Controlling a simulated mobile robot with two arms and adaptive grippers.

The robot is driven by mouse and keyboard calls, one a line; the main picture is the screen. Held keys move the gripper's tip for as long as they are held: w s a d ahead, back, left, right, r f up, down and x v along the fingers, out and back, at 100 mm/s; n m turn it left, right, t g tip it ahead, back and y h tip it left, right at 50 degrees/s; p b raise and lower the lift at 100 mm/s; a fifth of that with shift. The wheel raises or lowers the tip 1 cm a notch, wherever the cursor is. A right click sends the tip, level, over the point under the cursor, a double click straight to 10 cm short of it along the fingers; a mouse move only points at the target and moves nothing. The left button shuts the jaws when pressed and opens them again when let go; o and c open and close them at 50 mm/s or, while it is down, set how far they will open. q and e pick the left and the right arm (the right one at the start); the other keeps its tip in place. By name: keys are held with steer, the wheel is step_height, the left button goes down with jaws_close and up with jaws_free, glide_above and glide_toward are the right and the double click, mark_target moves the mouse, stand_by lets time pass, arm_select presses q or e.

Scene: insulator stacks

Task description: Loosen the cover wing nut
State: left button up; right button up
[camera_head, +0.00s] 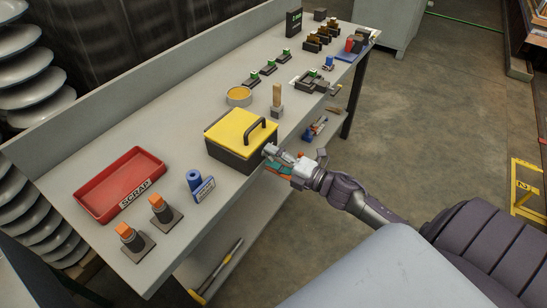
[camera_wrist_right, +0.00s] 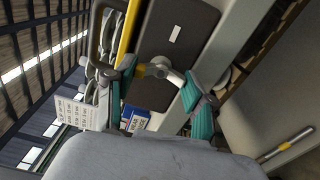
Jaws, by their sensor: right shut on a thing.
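A dark box with a yellow lid (camera_head: 232,122) and a black handle stands near the bench's front edge in the head view; its dark side (camera_wrist_right: 177,45) with a small white label shows in the wrist view. A pale metal wing nut (camera_wrist_right: 159,69) sits on that side. My right gripper (camera_head: 271,153) is at the box's right side, with teal fingers on either side of the wing nut, and is shut on it. My left gripper is not in view.
The grey bench (camera_head: 95,244) holds a red scrap tray (camera_head: 103,188), orange-topped posts (camera_head: 160,209), a blue roll (camera_head: 194,181), a round tin (camera_head: 239,96) and a wooden-handled tool (camera_head: 277,96). More parts stand farther along. A lower shelf (camera_head: 232,232) lies beneath.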

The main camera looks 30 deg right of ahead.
steer(key=shift+f, duration=0.1)
steer(key=o, duration=1.2)
steer(key=shift+c, duration=0.2)
steer(key=v, duration=1.2)
steer(key=s+d+f+m+g+h, duration=0.1)
steer(key=s+f+m+g+h, duration=0.3)
steer(key=f, duration=0.6)
steer(key=s+f+m+h, duration=0.15)
steer(key=f+m, duration=0.35)
steer(key=f, duration=0.5)
steer(key=s+d+f+m+g+h, duration=0.15)
steer(key=s+f+m, duration=0.3)
steer(key=f, duration=0.65)
steer(key=s+a+f+m+g, duration=0.4)
steer(key=s+a+f, duration=0.4)
steer(key=s, duration=0.3)
steer(key=s+a+f+m+g, duration=0.3)
steer(key=s+a+f+g, duration=0.3)
steer(key=s+f, duration=0.3)
steer(key=s+a, duration=0.1)
steer(key=s, duration=0.2)
steer(key=shift+a+m+p, duration=0.35)
steer(key=shift+a+p, duration=0.05)
